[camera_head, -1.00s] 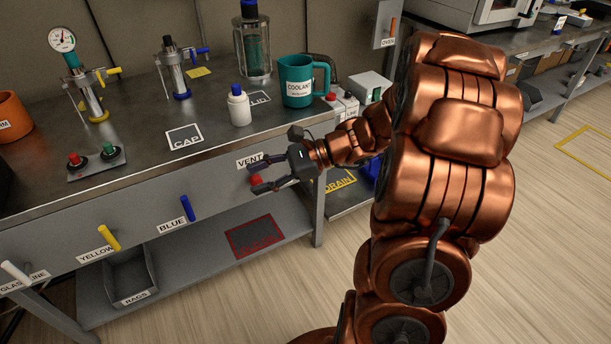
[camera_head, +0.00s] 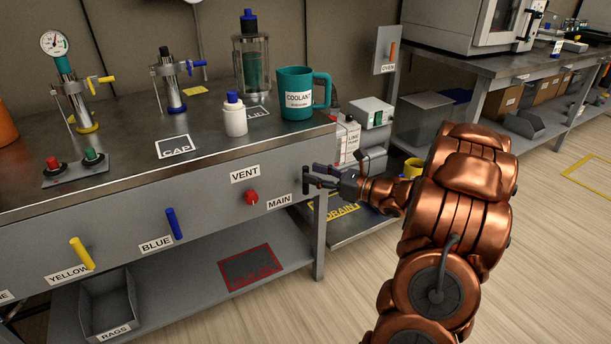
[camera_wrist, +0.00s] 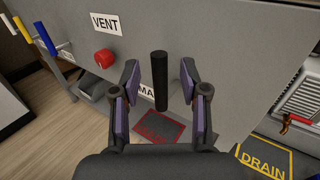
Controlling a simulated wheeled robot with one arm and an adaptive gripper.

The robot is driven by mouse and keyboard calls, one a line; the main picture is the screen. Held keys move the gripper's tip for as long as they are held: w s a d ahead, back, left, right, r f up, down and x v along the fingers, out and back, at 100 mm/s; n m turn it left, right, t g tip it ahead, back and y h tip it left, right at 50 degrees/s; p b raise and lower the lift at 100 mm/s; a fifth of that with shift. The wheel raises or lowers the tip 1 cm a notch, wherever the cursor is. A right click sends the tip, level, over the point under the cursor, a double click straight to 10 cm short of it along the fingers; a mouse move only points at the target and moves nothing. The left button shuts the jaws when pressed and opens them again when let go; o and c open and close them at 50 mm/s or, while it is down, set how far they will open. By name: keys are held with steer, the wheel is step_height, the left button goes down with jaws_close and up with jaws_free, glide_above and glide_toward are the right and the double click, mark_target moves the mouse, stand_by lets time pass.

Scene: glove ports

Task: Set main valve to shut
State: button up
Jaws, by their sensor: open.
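The main valve's black handle (camera_head: 305,181) stands upright on the grey bench front, just right of the MAIN label (camera_head: 279,201). In the wrist view the handle (camera_wrist: 160,84) stands between the two finger pads, with a gap on each side. The label behind it is partly covered, with only its first letters showing. My gripper (camera_head: 316,176) is open at the handle, and no contact shows in the wrist view (camera_wrist: 160,70).
A red knob (camera_head: 252,197) sits under the VENT label (camera_head: 245,174), left of the handle. Blue (camera_head: 174,223) and yellow (camera_head: 82,253) handles are further left. A teal coolant mug (camera_head: 295,92) and white bottle (camera_head: 234,116) stand on the bench above. A DRAIN platform (camera_head: 345,225) is low at right.

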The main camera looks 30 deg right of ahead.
mark_target(306, 188)
steer(key=shift+b+x, duration=0.3)
steer(key=shift+x, duration=1.35)
jaws_close()
